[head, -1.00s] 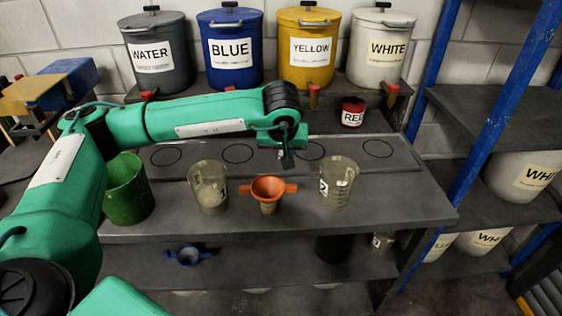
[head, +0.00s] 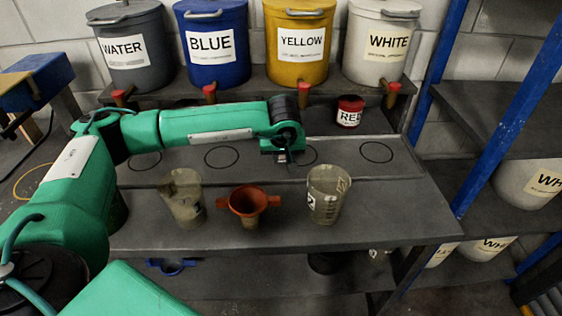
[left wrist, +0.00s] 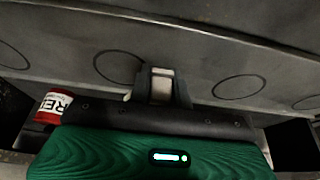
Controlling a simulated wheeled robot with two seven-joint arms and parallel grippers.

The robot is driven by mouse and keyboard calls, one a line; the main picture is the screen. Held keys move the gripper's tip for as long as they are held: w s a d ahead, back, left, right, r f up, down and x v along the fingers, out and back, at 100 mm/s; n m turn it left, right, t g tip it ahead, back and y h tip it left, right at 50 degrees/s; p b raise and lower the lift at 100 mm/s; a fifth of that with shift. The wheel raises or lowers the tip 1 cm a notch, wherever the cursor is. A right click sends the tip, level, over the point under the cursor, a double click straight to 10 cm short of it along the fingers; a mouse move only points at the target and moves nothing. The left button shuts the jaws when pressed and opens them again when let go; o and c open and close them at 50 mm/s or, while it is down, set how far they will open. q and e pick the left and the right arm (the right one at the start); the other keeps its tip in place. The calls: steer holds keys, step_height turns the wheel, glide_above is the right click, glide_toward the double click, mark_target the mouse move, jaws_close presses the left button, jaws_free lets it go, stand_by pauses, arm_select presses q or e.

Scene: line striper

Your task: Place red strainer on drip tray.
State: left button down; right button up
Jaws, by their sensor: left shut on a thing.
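The red strainer (head: 248,203) is an orange-red funnel shape with side handles. It stands near the front of the bench between two clear cups, with a paler part beneath it. The drip tray (head: 345,157) is the long grey panel with dark rings behind it; it also shows in the left wrist view (left wrist: 200,75). My left gripper (head: 284,157) is over the tray, behind and right of the strainer, apart from it. In the left wrist view, it (left wrist: 161,88) is shut on a small pale thing that I cannot identify. My right gripper is not in view.
Clear cups stand left (head: 183,200) and right (head: 328,195) of the strainer. A red pot (head: 349,111) stands behind the tray. Buckets with taps line the back shelf. A blue shelf post (head: 496,112) rises at the right. My left arm crosses the tray's left part.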

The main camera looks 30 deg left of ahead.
arm_select(q)
step_height(320, 180, down, 3)
steer(key=shift+r, duration=0.1)
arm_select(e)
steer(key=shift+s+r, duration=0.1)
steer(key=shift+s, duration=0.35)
arm_select(q)
steer(key=c, duration=1.3)
jaws_free()
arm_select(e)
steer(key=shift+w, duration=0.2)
